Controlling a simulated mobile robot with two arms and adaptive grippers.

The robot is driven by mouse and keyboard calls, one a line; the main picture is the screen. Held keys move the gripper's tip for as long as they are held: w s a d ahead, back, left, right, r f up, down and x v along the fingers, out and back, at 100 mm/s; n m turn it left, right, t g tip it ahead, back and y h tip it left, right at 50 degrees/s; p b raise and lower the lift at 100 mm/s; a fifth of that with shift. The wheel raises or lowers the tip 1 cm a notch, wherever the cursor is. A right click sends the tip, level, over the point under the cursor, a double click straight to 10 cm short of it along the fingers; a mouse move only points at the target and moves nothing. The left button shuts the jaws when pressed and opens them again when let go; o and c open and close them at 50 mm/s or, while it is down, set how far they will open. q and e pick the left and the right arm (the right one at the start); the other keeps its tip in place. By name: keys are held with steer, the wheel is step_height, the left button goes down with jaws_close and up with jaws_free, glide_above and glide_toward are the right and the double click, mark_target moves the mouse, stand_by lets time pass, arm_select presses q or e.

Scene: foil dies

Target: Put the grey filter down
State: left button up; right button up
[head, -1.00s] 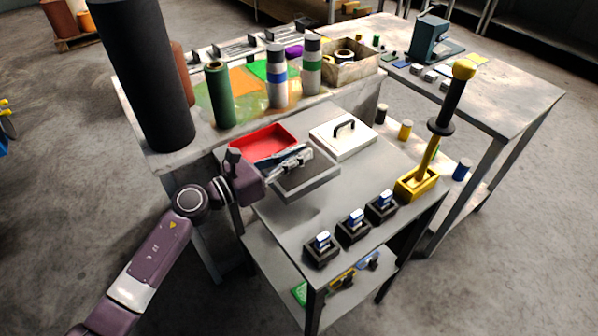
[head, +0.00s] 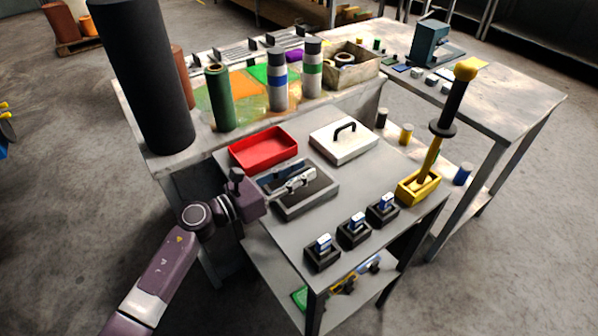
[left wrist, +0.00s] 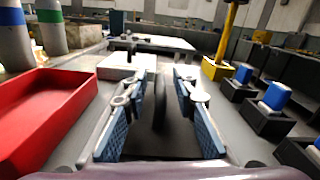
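The grey filter (head: 318,195), a flat piece with a grey rim and dark middle, lies on the grey table beside the red tray. My left gripper (head: 297,176) is over it with its fingers apart. In the left wrist view the blue-padded fingers of the left gripper (left wrist: 160,88) stand open, either side of a narrow dark upright part (left wrist: 160,105). A gap shows between that part and each pad. The fingers hide part of the filter, and I cannot tell exactly how its edges rest. My right gripper is not in view.
A red tray (head: 262,148) lies behind the filter, and a white lid with a black handle (head: 343,139) lies behind right. Several dark blocks with blue tops (head: 353,228) line the front edge. A yellow holder with a tall lever (head: 418,186) stands at right.

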arm_select(q)
steer(key=shift+r, duration=0.1)
steer(key=shift+a, duration=0.2)
steer(key=b+v, duration=0.2)
steer(key=v, duration=0.9)
steer(key=shift+s+a, duration=0.1)
steer(key=shift+s, duration=0.15)
steer(key=shift+s+a+r, duration=0.1)
steer(key=shift+a, duration=0.05)
